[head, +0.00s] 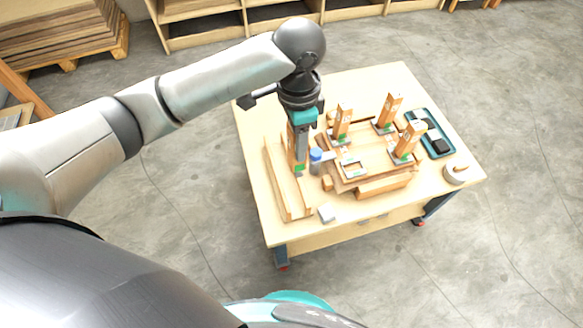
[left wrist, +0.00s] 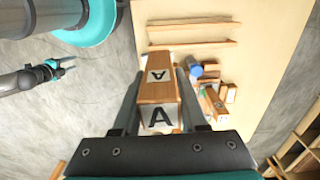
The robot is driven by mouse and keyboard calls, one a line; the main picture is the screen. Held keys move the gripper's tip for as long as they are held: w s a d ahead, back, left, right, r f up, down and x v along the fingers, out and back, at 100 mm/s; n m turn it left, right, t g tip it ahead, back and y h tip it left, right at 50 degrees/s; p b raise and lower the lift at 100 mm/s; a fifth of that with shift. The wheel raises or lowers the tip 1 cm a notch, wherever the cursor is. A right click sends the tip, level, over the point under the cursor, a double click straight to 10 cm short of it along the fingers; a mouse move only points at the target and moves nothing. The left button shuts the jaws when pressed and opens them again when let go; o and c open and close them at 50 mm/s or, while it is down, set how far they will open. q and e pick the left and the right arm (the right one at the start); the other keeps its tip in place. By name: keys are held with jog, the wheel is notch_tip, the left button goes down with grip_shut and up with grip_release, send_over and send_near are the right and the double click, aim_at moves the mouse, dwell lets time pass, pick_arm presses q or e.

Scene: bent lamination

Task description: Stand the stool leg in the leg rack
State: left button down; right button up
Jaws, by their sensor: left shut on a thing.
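My left gripper (head: 298,160) is shut on the stool leg (left wrist: 159,92), a wooden block with "A" labels on two faces. The leg lies between the two fingers in the left wrist view. In the head view it is partly hidden by the gripper, which points down over the table's left part. Long wooden rails (head: 282,190) lie just left of and below the gripper; I cannot tell whether they are the leg rack. Several labelled wooden posts (head: 388,112) stand upright on a wooden frame to the right. My right gripper (left wrist: 62,67) is open and empty, off the table.
The table (head: 255,215) also holds a blue-capped bottle (head: 316,158) close right of my left gripper, a teal tray (head: 438,150), a round pot (head: 456,172) and a small pale block (head: 326,212). Shelves (head: 210,25) stand beyond the table. The table's front left corner is bare.

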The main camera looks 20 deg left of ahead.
aim_at(296, 169)
pick_arm(q)
jog(key=shift+w+f+b, duration=0.3)
jog(key=shift+w+f, duration=0.05)
jog(key=shift+f, duration=0.45)
jog(key=shift+s+f, duration=0.1)
jog(key=shift+s+f+b, duration=0.3)
jog(key=shift+f+b, duration=0.2)
jog(key=shift+f, duration=0.15)
notch_tip(296, 169, down, 4)
jog(key=shift+f+b, duration=0.2)
jog(key=shift+b, duration=0.8)
notch_tip(296, 169, down, 3)
jog(key=shift+r+b, duration=0.1)
jog(key=shift+b, duration=0.4)
pick_arm(e)
jog(key=w+d+f, duration=0.1)
jog(key=w+f, duration=0.3)
pick_arm(q)
notch_tip(296, 169, down, 11)
jog(key=b, duration=0.5)
jog(key=shift+f, duration=0.2)
pick_arm(e)
jog(key=w+a+r, duration=0.6)
jog(key=r, duration=0.1)
jog(key=shift+w+y, duration=0.3)
jog(key=shift+w, duration=0.1)
jog(key=shift+a, duration=0.1)
